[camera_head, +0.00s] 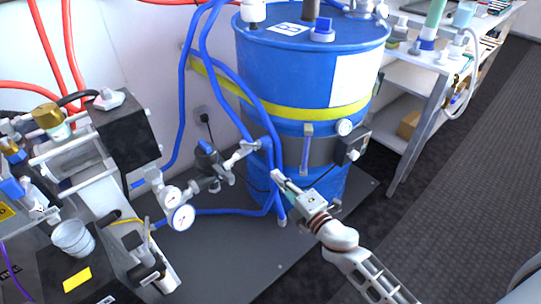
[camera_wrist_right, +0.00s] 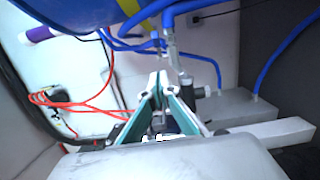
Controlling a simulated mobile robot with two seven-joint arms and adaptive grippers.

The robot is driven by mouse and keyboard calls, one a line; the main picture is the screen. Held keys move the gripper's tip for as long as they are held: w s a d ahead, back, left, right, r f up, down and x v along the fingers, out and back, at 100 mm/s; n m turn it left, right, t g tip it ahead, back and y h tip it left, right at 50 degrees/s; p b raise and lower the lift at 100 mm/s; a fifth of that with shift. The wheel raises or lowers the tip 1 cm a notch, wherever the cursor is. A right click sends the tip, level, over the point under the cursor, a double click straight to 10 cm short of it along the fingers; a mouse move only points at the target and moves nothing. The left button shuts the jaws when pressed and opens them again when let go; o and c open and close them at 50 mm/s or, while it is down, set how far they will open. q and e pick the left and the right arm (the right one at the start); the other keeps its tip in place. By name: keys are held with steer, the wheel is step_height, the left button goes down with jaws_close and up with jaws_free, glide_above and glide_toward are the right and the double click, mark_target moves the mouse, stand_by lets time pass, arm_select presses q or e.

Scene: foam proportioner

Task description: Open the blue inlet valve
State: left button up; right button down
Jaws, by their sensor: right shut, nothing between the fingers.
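The blue inlet valve looks to be the fitting (camera_head: 207,160) on the piping left of the drum, with a dark blue-grey body and a metal handle (camera_head: 245,149) reaching right to the blue hoses. In the right wrist view a metal fitting (camera_wrist_right: 186,82) with a blue hose stands just right of and beyond the fingertips. I cannot tell the valve's setting. My right gripper (camera_head: 277,177) is in front of the blue hoses, right of and below the handle, apart from it. In the wrist view its teal-lined fingers (camera_wrist_right: 158,76) converge, shut and empty. My left gripper is out of view.
A large blue drum (camera_head: 300,75) with a yellow band stands behind. Blue hoses (camera_head: 269,165) hang between drum and valve. Pressure gauges (camera_head: 181,217) and a pump assembly (camera_head: 120,140) fill the left. A white shelf (camera_head: 415,75) stands at right. Dark floor (camera_head: 235,255) is clear below.

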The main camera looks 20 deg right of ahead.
glide_toward(262, 148)
steer(key=w+a, duration=0.2)
steer(key=a, duration=0.2)
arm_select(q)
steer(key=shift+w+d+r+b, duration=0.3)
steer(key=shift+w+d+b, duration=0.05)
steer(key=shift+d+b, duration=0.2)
arm_select(e)
steer(key=w+d, duration=0.1)
steer(key=w, duration=0.1)
steer(key=w+d, duration=0.1)
steer(key=shift+w+d, duration=0.35)
steer(key=shift+w, duration=0.05)
